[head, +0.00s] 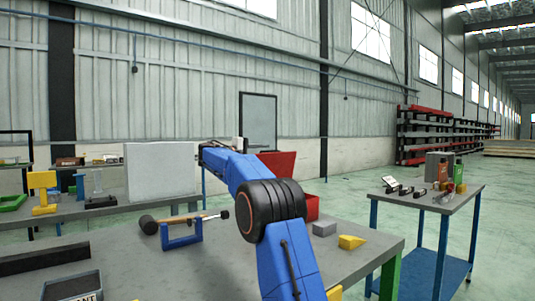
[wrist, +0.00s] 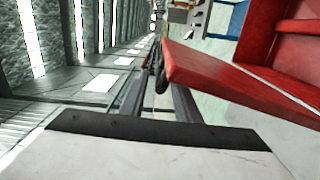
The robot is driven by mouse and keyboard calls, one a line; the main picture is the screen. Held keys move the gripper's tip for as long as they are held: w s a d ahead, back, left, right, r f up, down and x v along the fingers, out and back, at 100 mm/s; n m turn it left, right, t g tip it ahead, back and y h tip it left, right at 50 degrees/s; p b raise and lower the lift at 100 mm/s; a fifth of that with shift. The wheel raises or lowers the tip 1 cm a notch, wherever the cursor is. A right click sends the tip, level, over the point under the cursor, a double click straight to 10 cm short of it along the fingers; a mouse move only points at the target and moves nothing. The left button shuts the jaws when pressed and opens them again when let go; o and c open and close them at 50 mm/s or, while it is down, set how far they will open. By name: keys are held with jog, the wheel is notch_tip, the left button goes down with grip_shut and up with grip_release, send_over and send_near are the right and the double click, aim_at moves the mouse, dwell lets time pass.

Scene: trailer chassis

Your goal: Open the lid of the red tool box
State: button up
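The red tool box (head: 312,207) stands partly hidden behind my blue arm in the head view. A red panel, which looks like its lid (head: 281,163), stands tilted up above it. In the wrist view the red lid (wrist: 225,78) slants across the right half, with the red box walls (wrist: 300,50) beyond it at the upper right. My gripper (wrist: 157,85) shows as two dark fingers with a gap between them and nothing clearly held. The fingertips are close to the lid's near edge; I cannot tell whether they touch it. In the head view the fingers are hidden.
The near grey table (head: 345,262) holds a hammer (head: 180,219), a blue clamp frame (head: 182,236), a grey block (head: 324,229) and a yellow wedge (head: 351,242). A side table (head: 462,200) with small items stands at right. Open floor lies between the tables.

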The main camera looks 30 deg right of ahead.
jog(key=s+a, duration=0.1)
jog(key=a, duration=1.3)
jog(key=shift+s+a, duration=0.1)
jog(key=shift+a, duration=0.05)
